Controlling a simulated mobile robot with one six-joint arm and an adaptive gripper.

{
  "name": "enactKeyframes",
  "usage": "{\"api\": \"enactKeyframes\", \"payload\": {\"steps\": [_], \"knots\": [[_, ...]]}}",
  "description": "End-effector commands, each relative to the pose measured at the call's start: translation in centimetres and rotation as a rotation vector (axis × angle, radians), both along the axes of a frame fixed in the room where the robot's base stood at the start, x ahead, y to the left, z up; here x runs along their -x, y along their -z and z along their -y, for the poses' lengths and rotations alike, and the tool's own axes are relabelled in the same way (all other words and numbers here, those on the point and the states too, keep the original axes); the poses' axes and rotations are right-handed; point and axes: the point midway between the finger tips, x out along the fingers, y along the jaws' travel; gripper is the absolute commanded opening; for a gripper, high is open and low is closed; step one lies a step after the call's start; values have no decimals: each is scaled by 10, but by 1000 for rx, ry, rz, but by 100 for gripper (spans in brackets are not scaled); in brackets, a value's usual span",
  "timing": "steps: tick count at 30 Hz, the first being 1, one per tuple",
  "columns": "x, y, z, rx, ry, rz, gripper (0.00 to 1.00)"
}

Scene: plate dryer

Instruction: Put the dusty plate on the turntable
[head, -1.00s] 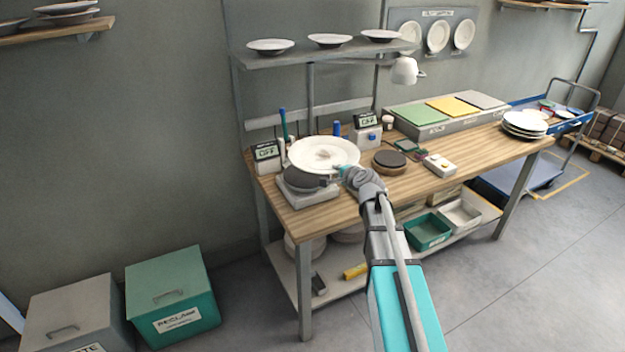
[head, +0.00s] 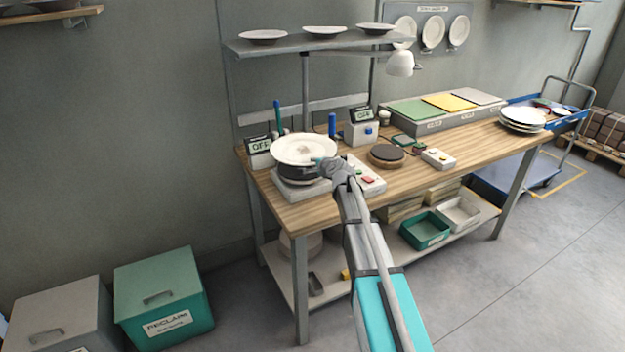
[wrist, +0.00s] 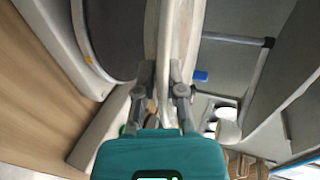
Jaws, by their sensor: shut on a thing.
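The dusty plate (head: 304,149) is white with a grey smudge in its middle. It is held about level over a dark round drum (head: 297,172) on a pale base at the bench's left end. I cannot tell whether plate and drum touch. My gripper (head: 328,168) is shut on the plate's right rim. In the wrist view, the fingers (wrist: 165,85) pinch the plate (wrist: 168,40), seen edge-on, with the dark drum face (wrist: 112,38) close beside it. A separate dark disc (head: 387,154) lies mid-bench. No label shows which round device is the turntable.
An OFF display (head: 260,147) stands left behind the plate, another (head: 362,115) farther right. A button box (head: 366,178) sits right of the drum. A lamp (head: 400,64) hangs above. Plates are stacked (head: 522,119) at the right end. A RECLAIM bin (head: 162,285) stands on the floor.

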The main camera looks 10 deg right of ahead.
Motion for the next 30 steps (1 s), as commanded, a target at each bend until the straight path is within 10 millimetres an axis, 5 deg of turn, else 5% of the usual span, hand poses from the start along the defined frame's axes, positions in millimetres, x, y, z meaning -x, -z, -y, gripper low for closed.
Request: {"api": "enactKeyframes", "payload": {"steps": [20, 30], "knots": [[-10, 12, -4, -1, 0, 2, 0], [-17, 35, -7, -1, 0, 2, 0]]}}
